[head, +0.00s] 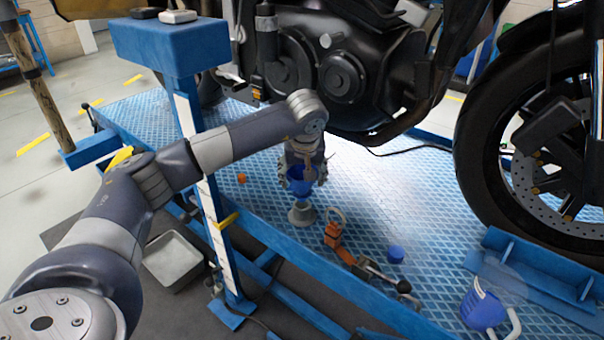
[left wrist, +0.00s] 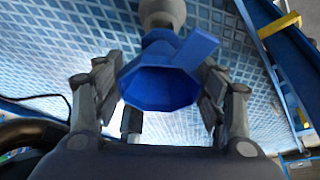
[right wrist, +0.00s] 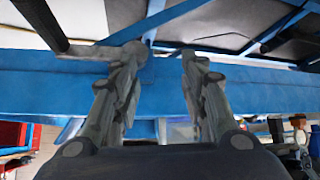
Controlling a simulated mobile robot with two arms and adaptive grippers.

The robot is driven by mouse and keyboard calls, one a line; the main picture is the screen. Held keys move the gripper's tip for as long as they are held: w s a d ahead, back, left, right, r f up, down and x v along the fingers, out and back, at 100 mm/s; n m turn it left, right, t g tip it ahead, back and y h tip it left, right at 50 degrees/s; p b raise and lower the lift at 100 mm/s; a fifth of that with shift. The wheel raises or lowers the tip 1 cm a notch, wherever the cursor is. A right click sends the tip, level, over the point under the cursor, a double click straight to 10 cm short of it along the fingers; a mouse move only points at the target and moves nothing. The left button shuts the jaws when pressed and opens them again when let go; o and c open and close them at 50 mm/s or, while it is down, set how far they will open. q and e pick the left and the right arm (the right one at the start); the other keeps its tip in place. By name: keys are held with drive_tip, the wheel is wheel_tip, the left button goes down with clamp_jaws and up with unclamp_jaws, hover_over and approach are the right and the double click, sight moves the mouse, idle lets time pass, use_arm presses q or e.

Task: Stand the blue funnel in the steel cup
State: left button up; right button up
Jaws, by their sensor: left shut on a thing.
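The blue funnel (head: 300,188) is held by my left gripper (head: 303,176) above the blue lift platform, mouth up. In the left wrist view the funnel (left wrist: 160,84) sits between the fingers, its wide mouth facing the camera and a tab at its rim. The steel cup (head: 302,215) stands on the platform directly below the funnel; it also shows beyond the funnel in the left wrist view (left wrist: 162,12). I cannot tell whether the spout is inside the cup. My right gripper (right wrist: 160,60) is open and empty, seen only in the right wrist view.
An orange strap clamp (head: 334,236) lies just right of the cup, with a blue cap (head: 396,254) farther right. A blue jug (head: 483,308) stands at the front right. A blue post (head: 214,230) is at left. The motorcycle engine (head: 335,70) overhangs behind.

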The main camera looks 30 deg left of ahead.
drive_tip(key=shift+s, duration=0.1)
idle(0.3)
drive_tip(key=shift+s+d+f+g, duration=0.2)
drive_tip(key=shift+s+f+g, duration=0.1)
drive_tip(key=shift+s, duration=0.2)
drive_tip(key=shift+s+d+f+g, duration=0.2)
drive_tip(key=shift+s+f, duration=0.1)
drive_tip(key=shift+s, duration=0.15)
drive_tip(key=shift+s, duration=0.15)
idle(0.4)
use_arm(q)
drive_tip(key=shift+p, duration=0.45)
use_arm(e)
drive_tip(key=shift+s+d+f+g+h, duration=0.15)
drive_tip(key=shift+s+d+f+g, duration=0.15)
drive_tip(key=shift+s, duration=0.2)
drive_tip(key=shift+s+d+f+g+h, duration=0.15)
drive_tip(key=shift+s+f+g, duration=0.05)
drive_tip(key=shift+s+g, duration=0.25)
drive_tip(key=shift+s, duration=0.15)
use_arm(q)
drive_tip(key=shift+f, duration=0.2)
use_arm(e)
drive_tip(key=shift+w+a, duration=0.15)
drive_tip(key=shift+w, duration=0.1)
